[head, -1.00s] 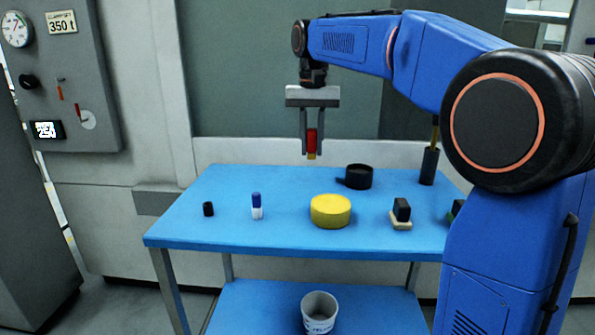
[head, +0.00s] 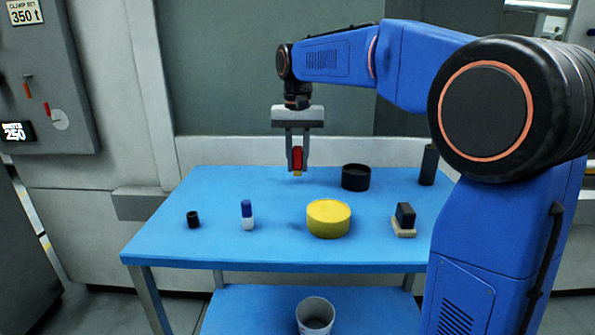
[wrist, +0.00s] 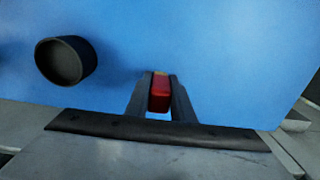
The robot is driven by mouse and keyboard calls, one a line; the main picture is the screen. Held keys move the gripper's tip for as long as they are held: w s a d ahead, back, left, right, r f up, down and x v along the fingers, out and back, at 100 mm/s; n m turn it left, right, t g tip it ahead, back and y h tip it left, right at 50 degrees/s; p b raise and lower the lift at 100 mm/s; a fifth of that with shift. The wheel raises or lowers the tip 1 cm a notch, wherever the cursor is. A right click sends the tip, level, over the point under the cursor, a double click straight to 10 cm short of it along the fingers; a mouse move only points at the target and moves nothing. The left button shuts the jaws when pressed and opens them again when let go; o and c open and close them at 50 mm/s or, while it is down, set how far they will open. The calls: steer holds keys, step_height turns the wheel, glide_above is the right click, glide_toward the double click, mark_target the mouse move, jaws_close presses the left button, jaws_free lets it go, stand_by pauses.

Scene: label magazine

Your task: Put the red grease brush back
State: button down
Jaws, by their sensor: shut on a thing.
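The red grease brush (head: 297,159) is held between the fingers of my gripper (head: 297,168), with a small yellow end pointing down. It hangs above the back middle of the blue table and appears clear of its top. In the wrist view the red body (wrist: 159,96) shows between the two fingers (wrist: 160,100). An open black cup (head: 355,178) stands to the right of my gripper; in the wrist view it is at the left (wrist: 62,61). A tall dark cylinder (head: 429,166) stands at the back right, its upper surroundings partly behind my arm.
The blue table (head: 185,255) also bears a yellow round tin (head: 328,219), a blue-and-white bottle (head: 247,215), a small black cylinder (head: 193,220) and a black block on a pale base (head: 404,219). A white bucket (head: 315,315) stands on the lower shelf. The back left is clear.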

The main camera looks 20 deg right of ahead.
steer(key=shift+f, duration=1.45)
steer(key=c, duration=1.5)
jaws_free()
steer(key=shift+c, duration=0.2)
steer(key=shift+r, duration=0.1)
step_height(320, 180, up, 12)
steer(key=shift+f, duration=0.1)
